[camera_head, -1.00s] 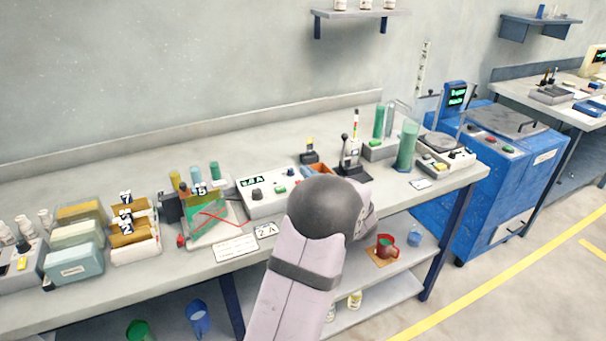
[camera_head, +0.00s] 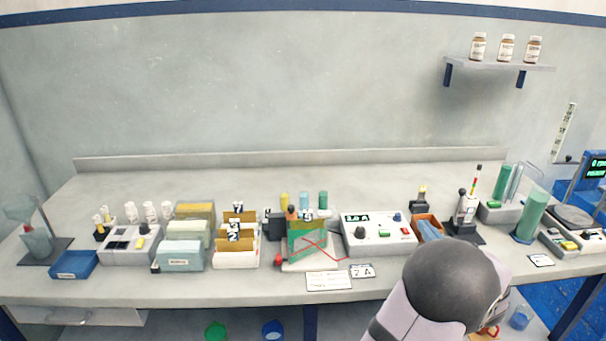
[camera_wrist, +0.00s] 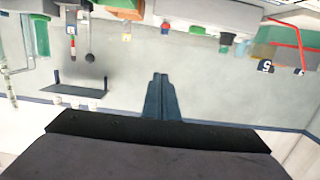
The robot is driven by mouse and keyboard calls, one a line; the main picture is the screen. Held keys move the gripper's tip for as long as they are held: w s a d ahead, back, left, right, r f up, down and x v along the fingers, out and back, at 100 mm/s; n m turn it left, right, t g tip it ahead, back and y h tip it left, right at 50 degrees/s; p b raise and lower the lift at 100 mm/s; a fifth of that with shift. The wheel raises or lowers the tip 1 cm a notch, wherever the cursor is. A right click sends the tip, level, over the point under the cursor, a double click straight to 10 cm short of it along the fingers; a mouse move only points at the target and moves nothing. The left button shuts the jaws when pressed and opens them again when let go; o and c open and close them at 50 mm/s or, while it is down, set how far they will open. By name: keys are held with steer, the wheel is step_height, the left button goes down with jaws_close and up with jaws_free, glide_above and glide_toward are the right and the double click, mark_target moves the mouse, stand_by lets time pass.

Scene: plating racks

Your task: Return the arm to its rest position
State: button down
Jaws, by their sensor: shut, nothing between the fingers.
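My gripper (camera_wrist: 160,78) shows in the wrist view as two dark blue-grey fingers pressed together, with nothing between them. The wrist view is upside down, with the bench things along its top edge, and the fingertips point toward them, apart from anything. In the head view my pale arm with its dark round joint is at the bottom right, in front of the bench's front edge. The gripper itself is hidden there.
The bench (camera_head: 400,175) holds a power supply (camera_head: 378,234), a green tank with red wires (camera_head: 306,243), file boxes (camera_head: 181,255), a blue tray (camera_head: 73,264) and a green cylinder (camera_head: 530,217). A wall shelf (camera_head: 498,65) carries bottles. The bench's back strip is clear.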

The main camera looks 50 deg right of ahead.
steer(key=s+d+f+g, duration=0.1)
steer(key=s+f+g, duration=0.1)
steer(key=s+d+f+g, duration=0.1)
steer(key=s+f+g, duration=0.1)
steer(key=s+f, duration=0.1)
steer(key=s+f+g, duration=0.2)
steer(key=shift+s+d+f+m, duration=0.25)
steer(key=shift+s+d+m, duration=0.05)
steer(key=shift+d+m, duration=0.1)
steer(key=s+a+f+m+g+y, duration=0.45)
steer(key=s+a+f+g, duration=0.25)
steer(key=s+a+f, duration=0.5)
steer(key=a+f+m+y, duration=0.1)
steer(key=a+f+y, duration=0.35)
steer(key=a, duration=0.35)
steer(key=w+a+r+n+y+p, duration=0.1)
steer(key=w+a+r+n, duration=0.3)
steer(key=w+a, duration=0.6)
steer(key=w+a+r+n+y+p, duration=0.1)
steer(key=w+a+r+n+p, duration=0.2)
steer(key=w+a, duration=0.8)
steer(key=w+a+r+n+t+p, duration=0.1)
steer(key=w+a+r+n+p, duration=0.1)
steer(key=w+a+r+n, duration=0.5)
steer(key=w+a+n, duration=0.1)
steer(key=w+a, duration=0.3)
steer(key=a, duration=0.6)
steer(key=shift+a+y, duration=0.15)
steer(key=shift+y, duration=0.25)
